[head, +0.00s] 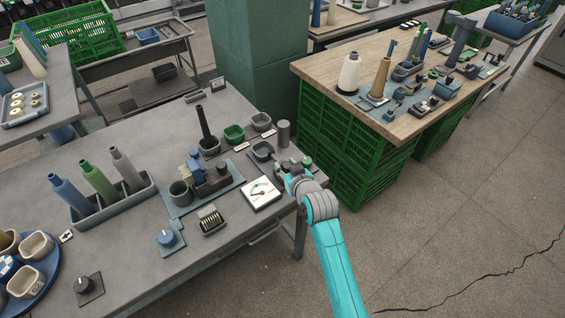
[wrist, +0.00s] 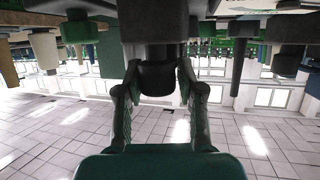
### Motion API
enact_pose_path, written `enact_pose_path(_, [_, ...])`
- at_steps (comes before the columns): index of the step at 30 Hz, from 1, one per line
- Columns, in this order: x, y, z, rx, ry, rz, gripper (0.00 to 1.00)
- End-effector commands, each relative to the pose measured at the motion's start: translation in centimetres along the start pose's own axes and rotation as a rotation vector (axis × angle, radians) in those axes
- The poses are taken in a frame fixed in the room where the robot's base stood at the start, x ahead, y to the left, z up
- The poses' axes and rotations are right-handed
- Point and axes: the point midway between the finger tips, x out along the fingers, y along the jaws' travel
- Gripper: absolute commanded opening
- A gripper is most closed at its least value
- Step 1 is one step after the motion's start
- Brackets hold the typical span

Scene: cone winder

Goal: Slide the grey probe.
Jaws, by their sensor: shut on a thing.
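My gripper (head: 283,168) is at the right edge of the near grey table, beside a white dial card (head: 261,193). In the wrist view my gripper (wrist: 158,72) has its two green fingers on either side of a dark grey round piece (wrist: 158,80), shut on it. This piece looks like the grey probe; a wider dark block (wrist: 150,22) sits beyond it. In the head view my gripper and arm hide most of the probe.
A grey cylinder (head: 283,133) and a small grey tray (head: 262,150) stand close to my gripper. A blue-grey fixture (head: 205,195) and a slotted block (head: 211,220) lie to the left. Green crates (head: 350,150) under the wooden table are to the right. Floor in front is open.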

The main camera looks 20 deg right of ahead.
Motion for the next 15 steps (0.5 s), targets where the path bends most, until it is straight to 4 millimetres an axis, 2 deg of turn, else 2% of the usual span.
enact_pose_path(3, [-0.80, 0.68, 0.41, -0.001, -0.002, 0.010, 0.00])
enact_pose_path(10, [-0.79, 0.76, 0.47, -0.002, -0.003, 0.011, 0.00])
enact_pose_path(11, [-0.79, 0.76, 0.47, -0.002, -0.003, 0.012, 0.45])
enact_pose_path(12, [-0.79, 0.74, 0.48, -0.002, -0.003, 0.011, 0.55])
enact_pose_path(13, [-0.79, 0.71, 0.47, -0.002, -0.003, 0.011, 0.59])
enact_pose_path(15, [-0.78, 0.63, 0.44, -0.001, -0.002, 0.009, 0.59])
